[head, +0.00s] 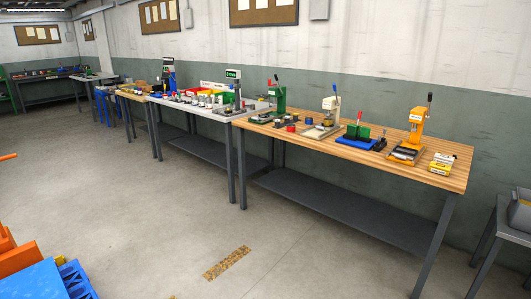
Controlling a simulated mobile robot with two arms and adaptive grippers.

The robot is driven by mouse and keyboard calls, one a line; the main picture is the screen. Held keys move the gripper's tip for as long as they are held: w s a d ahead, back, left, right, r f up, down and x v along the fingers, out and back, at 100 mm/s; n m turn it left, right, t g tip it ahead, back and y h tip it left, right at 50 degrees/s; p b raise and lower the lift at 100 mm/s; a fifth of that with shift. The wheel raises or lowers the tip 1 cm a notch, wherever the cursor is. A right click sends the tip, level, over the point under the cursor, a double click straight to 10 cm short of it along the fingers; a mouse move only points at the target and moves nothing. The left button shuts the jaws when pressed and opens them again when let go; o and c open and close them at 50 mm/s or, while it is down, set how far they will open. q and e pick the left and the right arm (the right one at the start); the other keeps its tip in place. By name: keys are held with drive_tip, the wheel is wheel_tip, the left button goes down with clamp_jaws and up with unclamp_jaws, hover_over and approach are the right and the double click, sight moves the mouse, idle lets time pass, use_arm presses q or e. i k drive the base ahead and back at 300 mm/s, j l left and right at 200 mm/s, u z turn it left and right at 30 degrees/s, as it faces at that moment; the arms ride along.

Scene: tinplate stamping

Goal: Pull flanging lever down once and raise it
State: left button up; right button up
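Several small bench machines with upright levers stand on the wooden-topped bench (300,132). I cannot tell which one carries the flanging lever; the labels are too small to read. All these levers point up. Neither of my grippers is in view, and nothing touches the machines.
A pale-topped table (205,111) with coloured bins adjoins the bench on the left. A grey stand (499,232) is at the right edge. Blue and orange objects (30,280) fill the lower left corner. The concrete floor (170,215) before the bench is mostly clear.

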sight(334, 85)
drive_tip(key=i+z, duration=0.1)
drive_tip(key=i, duration=0.6)
drive_tip(key=i+z, duration=0.1)
drive_tip(key=i, duration=0.65)
drive_tip(key=i+j+z, duration=0.1)
drive_tip(key=i, duration=0.6)
drive_tip(key=i+z, duration=0.2)
drive_tip(key=i, duration=0.45)
drive_tip(key=i+z, duration=0.2)
drive_tip(key=i, duration=0.45)
drive_tip(key=i+j+z, duration=0.2)
drive_tip(key=i, duration=0.45)
